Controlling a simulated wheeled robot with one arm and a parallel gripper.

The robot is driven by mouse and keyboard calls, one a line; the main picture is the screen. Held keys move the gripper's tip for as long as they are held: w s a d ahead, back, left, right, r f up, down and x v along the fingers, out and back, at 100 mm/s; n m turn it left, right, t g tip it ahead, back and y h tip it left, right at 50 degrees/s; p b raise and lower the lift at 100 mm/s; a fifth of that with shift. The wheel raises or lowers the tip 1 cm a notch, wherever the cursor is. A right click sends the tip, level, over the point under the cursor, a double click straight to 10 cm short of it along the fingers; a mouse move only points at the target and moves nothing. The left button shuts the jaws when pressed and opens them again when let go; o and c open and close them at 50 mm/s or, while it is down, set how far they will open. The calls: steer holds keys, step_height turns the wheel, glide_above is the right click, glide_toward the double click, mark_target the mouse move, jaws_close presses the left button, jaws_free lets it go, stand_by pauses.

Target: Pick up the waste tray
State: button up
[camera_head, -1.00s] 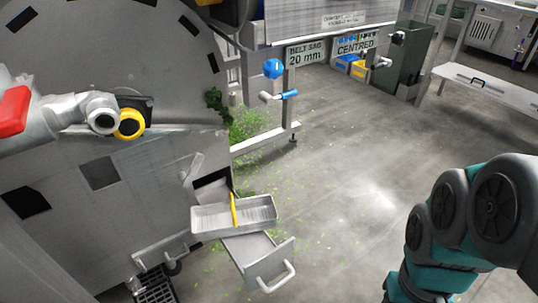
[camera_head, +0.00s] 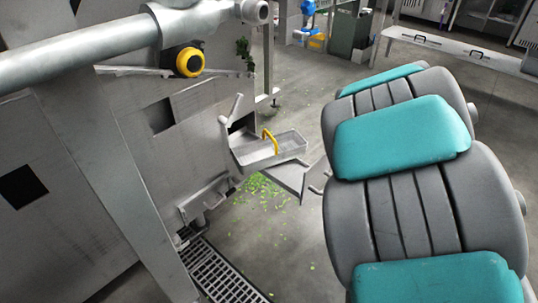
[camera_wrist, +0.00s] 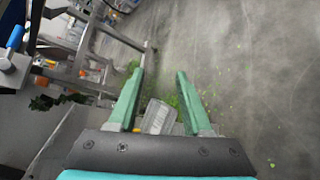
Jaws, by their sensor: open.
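The waste tray (camera_head: 290,145) is a shallow grey metal tray with a yellow handle across it. A grey tray-like piece (camera_wrist: 158,117) shows beyond and between the fingers, partly hidden by the gripper body. It looks like the waste tray, and nothing is held. My gripper is not visible in the head view, where my arm fills the right side.
Green leaf scraps (camera_head: 262,190) lie on the floor below the tray. A floor grate (camera_head: 222,277) is at the front. A thick grey pipe (camera_head: 75,58) and a yellow-ringed knob (camera_head: 189,62) are at left. A steel bench (camera_head: 465,50) stands at the back right.

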steer(key=s+a+f+n+g+y+b, duration=0.1)
steer(key=a+f+n+y, duration=0.4)
steer(key=a, duration=0.3)
steer(key=a+f+n+g+y, duration=0.2)
steer(key=a+f+n+y, duration=0.2)
steer(key=a+n, duration=0.4)
steer(key=shift+y, duration=0.3)
steer(key=shift+s+a+r+x, duration=0.1)
steer(key=shift+x, duration=1.9)
steer(key=shift+s+a+r+x, duration=0.1)
steer(key=shift+a+x, duration=0.05)
steer(key=shift+x, duration=1.8)
steer(key=shift+s+a+r+x, duration=0.1)
steer(key=shift+x, duration=1.9)
steer(key=shift+f, duration=0.1)
jaws_close()
